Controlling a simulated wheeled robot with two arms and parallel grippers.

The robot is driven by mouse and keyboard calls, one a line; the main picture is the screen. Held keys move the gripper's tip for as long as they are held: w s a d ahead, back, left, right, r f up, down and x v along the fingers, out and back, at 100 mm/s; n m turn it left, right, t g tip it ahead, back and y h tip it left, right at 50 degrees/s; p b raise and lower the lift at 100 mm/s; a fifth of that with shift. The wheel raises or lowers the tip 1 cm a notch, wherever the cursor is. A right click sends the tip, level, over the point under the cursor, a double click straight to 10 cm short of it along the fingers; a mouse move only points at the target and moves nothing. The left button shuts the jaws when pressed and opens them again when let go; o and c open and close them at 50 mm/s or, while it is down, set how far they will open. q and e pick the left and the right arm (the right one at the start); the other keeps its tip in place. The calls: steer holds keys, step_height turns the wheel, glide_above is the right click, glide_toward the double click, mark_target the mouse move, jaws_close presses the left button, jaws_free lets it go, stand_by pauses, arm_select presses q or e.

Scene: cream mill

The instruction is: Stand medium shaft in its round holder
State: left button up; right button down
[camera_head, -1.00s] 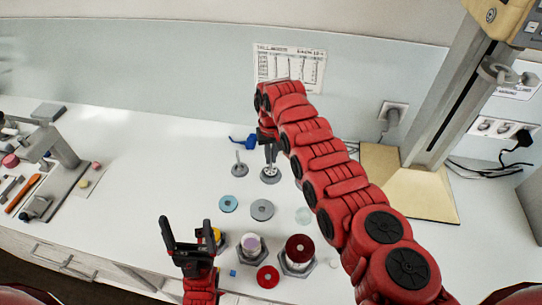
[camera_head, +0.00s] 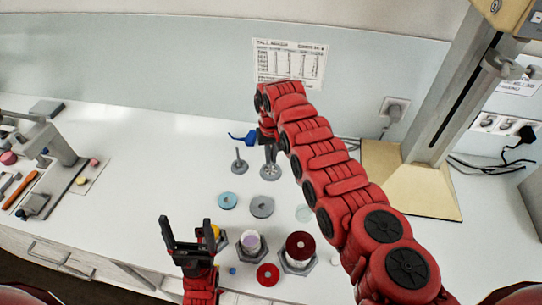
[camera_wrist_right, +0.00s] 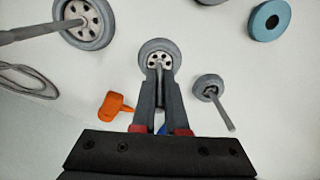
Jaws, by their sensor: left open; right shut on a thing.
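My right gripper (camera_wrist_right: 160,90) is shut, pointing down at the middle round grey holder (camera_wrist_right: 158,50), which has holes around its centre. The medium shaft is mostly hidden between the fingers. I cannot tell whether its foot sits in the holder's hole. In the head view the right gripper (camera_head: 270,152) is partly behind my arm, directly over the same holder (camera_head: 271,174). My left gripper (camera_head: 188,234) is open and empty at the front of the bench, left of the hexagonal holders.
A small holder with a thin shaft (camera_wrist_right: 210,86) and a larger one with a shaft (camera_wrist_right: 92,32) flank the middle holder. A blue disc (camera_head: 228,201), a grey disc (camera_head: 262,207) and a red disc (camera_head: 268,275) lie nearer. Bench space at left centre is clear.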

steer(key=shift+f, duration=0.2)
steer(key=shift+c, duration=1.5)
jaws_free()
steer(key=shift+r, duration=0.1)
steer(key=shift+r+p, duration=0.65)
steer(key=shift+r, duration=2.75)
